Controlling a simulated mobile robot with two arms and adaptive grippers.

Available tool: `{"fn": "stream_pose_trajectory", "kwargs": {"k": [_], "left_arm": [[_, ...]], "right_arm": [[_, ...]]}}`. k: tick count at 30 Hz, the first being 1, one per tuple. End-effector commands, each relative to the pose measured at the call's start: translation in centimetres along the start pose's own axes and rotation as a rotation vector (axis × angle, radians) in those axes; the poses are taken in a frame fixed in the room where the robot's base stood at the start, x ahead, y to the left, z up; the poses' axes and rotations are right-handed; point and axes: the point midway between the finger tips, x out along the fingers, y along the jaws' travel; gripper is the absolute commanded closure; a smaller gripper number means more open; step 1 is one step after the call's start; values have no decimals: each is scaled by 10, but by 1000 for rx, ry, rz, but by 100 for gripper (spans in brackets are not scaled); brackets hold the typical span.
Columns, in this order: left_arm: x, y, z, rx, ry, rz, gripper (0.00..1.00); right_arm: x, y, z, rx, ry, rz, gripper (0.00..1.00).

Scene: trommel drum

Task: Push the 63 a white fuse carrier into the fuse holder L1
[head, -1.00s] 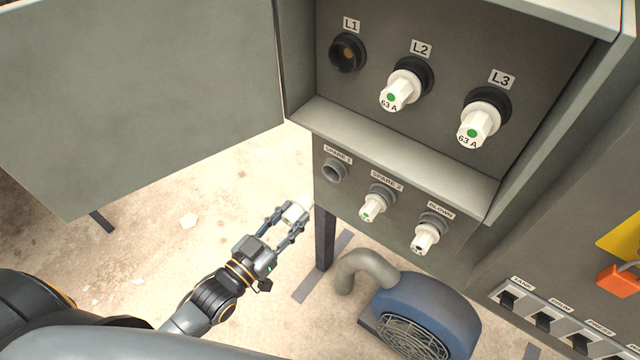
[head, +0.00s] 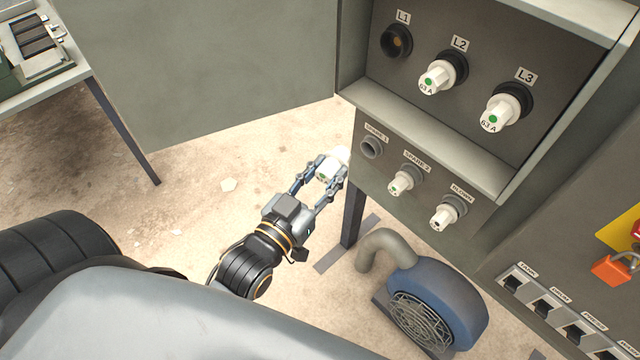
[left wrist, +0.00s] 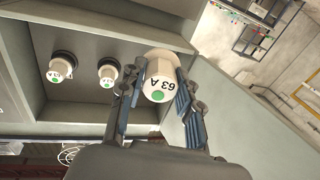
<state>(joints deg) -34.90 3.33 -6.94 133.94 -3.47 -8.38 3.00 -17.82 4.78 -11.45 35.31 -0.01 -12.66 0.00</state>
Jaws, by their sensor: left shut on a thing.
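My left gripper (head: 322,180) is shut on the white 63 A fuse carrier (head: 329,167), below and left of the cabinet's lower panel. In the left wrist view the carrier (left wrist: 159,81) sits between the fingers (left wrist: 153,100), its green dot and 63 A label facing the camera. The fuse holder L1 (head: 396,41) is an empty dark round socket at the upper left of the cabinet panel, apart from the carrier. My right gripper is not in view.
Holders L2 (head: 438,76) and L3 (head: 503,108) hold white carriers. Below are the empty SPARE 1 socket (head: 371,147), SPARE 2 (head: 402,181) and BLOWN (head: 446,213) carriers. The open cabinet door (head: 215,65) stands left. A blue blower (head: 440,305) is on the floor.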

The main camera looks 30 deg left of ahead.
Motion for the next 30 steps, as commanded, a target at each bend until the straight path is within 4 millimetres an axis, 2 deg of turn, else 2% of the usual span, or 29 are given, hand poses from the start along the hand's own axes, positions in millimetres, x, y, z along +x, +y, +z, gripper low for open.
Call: {"fn": "stream_pose_trajectory", "kwargs": {"k": [1, 5, 8, 12, 15, 21, 30], "left_arm": [[9, 1, -17, 5, 5, 22, 100], [30, 2, -41, 5, 7, 78, 100], [52, 0, -67, 8, 6, 126, 100], [83, -9, -104, 17, 1, 182, 100], [100, -17, -124, 17, -3, 205, 100], [118, -28, -142, 14, -11, 224, 100], [120, -29, -143, 13, -10, 226, 100]], "right_arm": [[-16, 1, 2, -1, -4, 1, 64], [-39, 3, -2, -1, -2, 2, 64], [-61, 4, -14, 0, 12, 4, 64], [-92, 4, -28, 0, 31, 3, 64], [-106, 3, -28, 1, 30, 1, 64], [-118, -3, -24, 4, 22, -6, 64], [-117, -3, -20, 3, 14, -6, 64]]}}
